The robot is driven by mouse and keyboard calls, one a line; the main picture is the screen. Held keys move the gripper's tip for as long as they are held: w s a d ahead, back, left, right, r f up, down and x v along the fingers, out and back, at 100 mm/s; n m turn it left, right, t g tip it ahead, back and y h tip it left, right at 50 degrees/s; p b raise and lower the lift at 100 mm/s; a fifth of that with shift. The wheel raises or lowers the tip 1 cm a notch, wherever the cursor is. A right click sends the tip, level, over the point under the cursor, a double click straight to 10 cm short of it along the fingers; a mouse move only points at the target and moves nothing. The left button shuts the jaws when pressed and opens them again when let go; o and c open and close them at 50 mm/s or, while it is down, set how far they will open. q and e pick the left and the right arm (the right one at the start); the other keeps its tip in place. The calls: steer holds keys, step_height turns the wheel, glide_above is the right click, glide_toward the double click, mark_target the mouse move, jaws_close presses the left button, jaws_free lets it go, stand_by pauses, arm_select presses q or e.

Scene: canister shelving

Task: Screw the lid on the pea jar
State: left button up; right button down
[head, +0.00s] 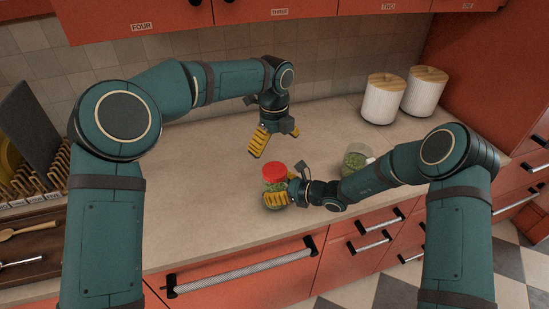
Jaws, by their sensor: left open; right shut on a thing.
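A clear jar (273,187) with greenish contents stands near the front of the counter, with a red lid (274,171) on its mouth. Whether the lid is screwed tight cannot be told. My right gripper (277,199) is shut around the lower part of this jar, and its yellow fingers hide some of the glass. My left gripper (259,142) is open and empty, pointing down, behind and a little left of the jar, apart from the lid.
Another glass jar (354,161) with green contents stands to the right, partly hidden by my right arm. Two white canisters (379,100) with wooden lids stand at the back right. A dish rack (30,188) is at the left. The counter's middle left is clear.

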arm_select(q)
steer(key=shift+r, duration=1.25)
arm_select(e)
jaws_free()
steer(key=v, duration=1.2)
